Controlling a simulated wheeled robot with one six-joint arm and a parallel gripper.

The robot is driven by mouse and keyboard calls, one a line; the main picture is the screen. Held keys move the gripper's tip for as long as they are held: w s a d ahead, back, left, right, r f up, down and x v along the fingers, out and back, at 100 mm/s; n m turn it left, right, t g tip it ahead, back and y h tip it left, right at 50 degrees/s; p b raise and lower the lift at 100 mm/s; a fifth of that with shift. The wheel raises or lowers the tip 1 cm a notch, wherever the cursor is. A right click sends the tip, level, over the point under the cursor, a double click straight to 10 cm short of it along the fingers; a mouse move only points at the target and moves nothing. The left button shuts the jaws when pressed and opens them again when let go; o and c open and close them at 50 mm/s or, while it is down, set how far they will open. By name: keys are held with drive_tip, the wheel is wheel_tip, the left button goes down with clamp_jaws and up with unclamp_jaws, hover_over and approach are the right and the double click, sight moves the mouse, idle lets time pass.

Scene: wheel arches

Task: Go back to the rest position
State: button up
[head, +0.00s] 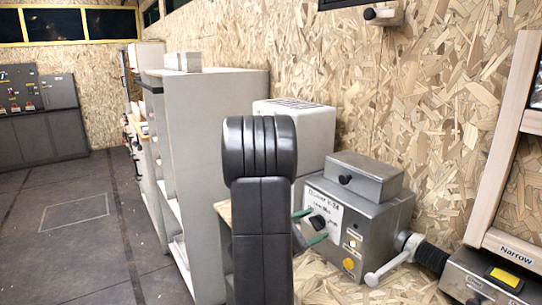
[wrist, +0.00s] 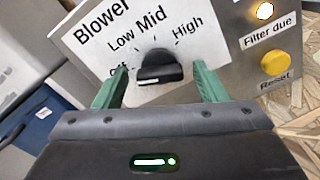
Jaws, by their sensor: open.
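My gripper (head: 311,226) is open in front of the grey blower control box (head: 375,225) on the bench. In the wrist view, the two green fingers of my gripper (wrist: 161,70) stand on either side of the black blower knob (wrist: 160,72). Gaps show between the fingers and the knob, and nothing is held. My black arm hides part of the bench in the head view.
A yellow reset button (wrist: 274,65) and a lit lamp (wrist: 265,11) are right of the dial. A lever handle (head: 388,268) juts out right of the box. A white cabinet (head: 208,130) stands left of my arm. Open floor (head: 65,250) lies further left.

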drive_tip(key=m, duration=0.4)
drive_tip(key=shift+a, duration=0.1)
drive_tip(key=m+p, duration=0.1)
drive_tip(key=m, duration=0.3)
drive_tip(key=shift+r, duration=0.1)
drive_tip(key=shift+s+a, duration=0.15)
drive_tip(key=shift+a, duration=0.05)
drive_tip(key=shift+s+a, duration=0.2)
drive_tip(key=shift+a, duration=0.1)
